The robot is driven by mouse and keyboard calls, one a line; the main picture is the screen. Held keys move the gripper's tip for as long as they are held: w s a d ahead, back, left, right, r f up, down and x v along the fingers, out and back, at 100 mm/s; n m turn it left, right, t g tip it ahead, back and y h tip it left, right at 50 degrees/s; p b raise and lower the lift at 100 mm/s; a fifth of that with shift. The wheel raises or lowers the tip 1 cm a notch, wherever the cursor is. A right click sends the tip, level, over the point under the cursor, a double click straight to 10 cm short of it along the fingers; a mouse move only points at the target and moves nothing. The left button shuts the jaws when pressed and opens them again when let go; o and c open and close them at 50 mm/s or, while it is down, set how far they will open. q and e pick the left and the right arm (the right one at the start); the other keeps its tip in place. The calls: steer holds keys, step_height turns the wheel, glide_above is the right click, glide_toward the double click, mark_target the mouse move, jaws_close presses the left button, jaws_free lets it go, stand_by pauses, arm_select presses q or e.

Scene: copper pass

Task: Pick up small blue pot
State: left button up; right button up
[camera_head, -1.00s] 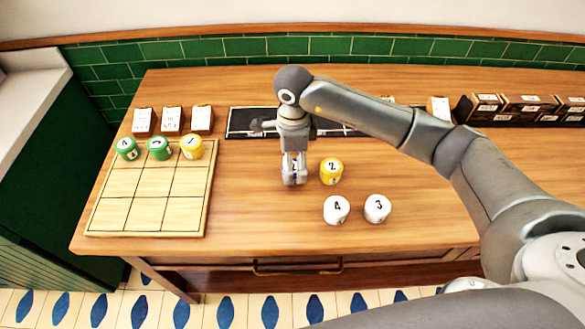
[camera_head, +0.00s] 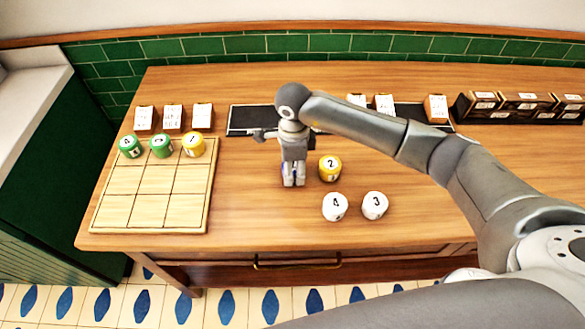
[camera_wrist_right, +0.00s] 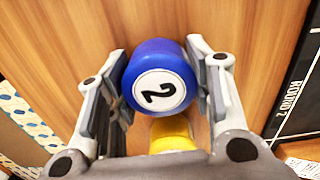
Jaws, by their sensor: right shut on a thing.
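My right gripper (camera_head: 293,181) points down at the table, left of the yellow pot marked 2 (camera_head: 330,169). It is shut on the small blue pot (camera_wrist_right: 158,62), which has a white label marked 2 on its top. In the right wrist view the two fingers (camera_wrist_right: 165,95) lie on either side of the blue pot. In the head view the gripper hides most of the blue pot. I cannot tell whether the pot touches the table. My left gripper is not in view.
White pots marked 4 (camera_head: 335,207) and 3 (camera_head: 375,205) stand in front. A wooden grid board (camera_head: 150,212) lies at left, with two green pots (camera_head: 130,147) and a yellow pot (camera_head: 193,145) in its back row. A black mat (camera_head: 243,119) and small labelled boxes (camera_head: 203,116) are behind.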

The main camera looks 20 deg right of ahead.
steer(key=shift+r, duration=0.15)
steer(key=shift+w+r+b, duration=0.1)
steer(key=shift+r+b, duration=0.5)
steer(key=shift+b, duration=0.1)
steer(key=shift+r+b, duration=0.6)
steer(key=shift+r, duration=0.2)
steer(key=s+a+r+b, duration=0.4)
steer(key=s+a+r, duration=0.4)
steer(key=a+r, duration=0.2)
steer(key=shift+s+a, duration=0.35)
steer(key=shift+a, duration=0.15)
